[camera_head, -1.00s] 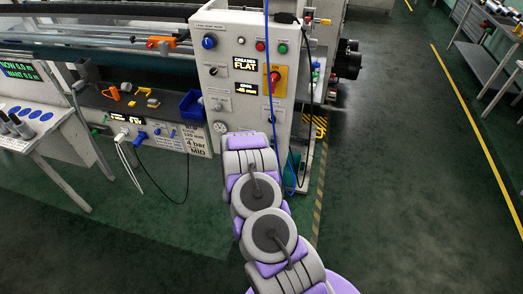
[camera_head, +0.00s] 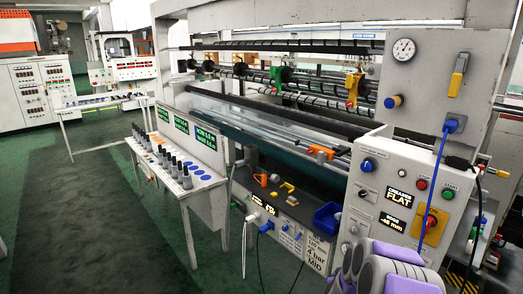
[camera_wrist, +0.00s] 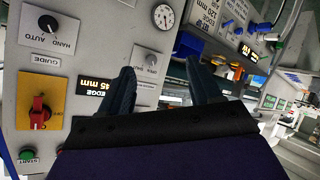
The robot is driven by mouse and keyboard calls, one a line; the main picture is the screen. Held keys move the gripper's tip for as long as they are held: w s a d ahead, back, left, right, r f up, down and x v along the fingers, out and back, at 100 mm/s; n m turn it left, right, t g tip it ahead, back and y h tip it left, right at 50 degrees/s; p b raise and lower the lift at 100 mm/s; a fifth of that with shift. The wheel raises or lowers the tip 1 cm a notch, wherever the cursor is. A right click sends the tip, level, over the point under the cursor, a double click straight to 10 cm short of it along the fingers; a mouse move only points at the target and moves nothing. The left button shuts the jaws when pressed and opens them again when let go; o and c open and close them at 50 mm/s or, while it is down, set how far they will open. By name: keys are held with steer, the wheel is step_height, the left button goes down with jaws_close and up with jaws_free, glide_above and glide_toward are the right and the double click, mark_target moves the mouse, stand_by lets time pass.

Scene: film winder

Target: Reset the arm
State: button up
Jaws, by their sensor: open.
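My arm (camera_head: 390,268) shows as purple and grey links at the lower right of the head view, in front of the white control panel (camera_head: 385,215). Its end is hidden there. In the wrist view my gripper (camera_wrist: 162,88) has two dark fingers spread apart with nothing between them. The fingers face the control panel, which appears turned over, with the edge display (camera_wrist: 98,93) left of the fingers. I cannot tell how close the fingertips are to the panel.
On the panel are a red switch on a yellow plate (camera_head: 431,232) and a green button (camera_head: 447,193). A blue bin (camera_head: 328,217) sits left of the panel. A table with several dark-topped cylinders (camera_head: 190,190) stands further left. Green floor at far left is open.

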steer(key=s+a+r+n+g+y+b, duration=0.1)
steer(key=s+a+r+g+y, duration=0.2)
steer(key=s+a+r, duration=0.35)
steer(key=s+a+r+g+y+b, duration=0.2)
steer(key=s+a+r+y, duration=0.15)
steer(key=s+a, duration=0.6)
steer(key=s+r+g+b, duration=0.1)
steer(key=s+g, duration=0.3)
steer(key=s, duration=1.2)
steer(key=s+r+m+g+h+b, duration=0.1)
steer(key=s+r+g, duration=0.2)
steer(key=s, duration=1.3)
steer(key=shift+s+d+r+g, duration=0.3)
steer(key=shift+r+g, duration=0.1)
steer(key=shift+r, duration=0.3)
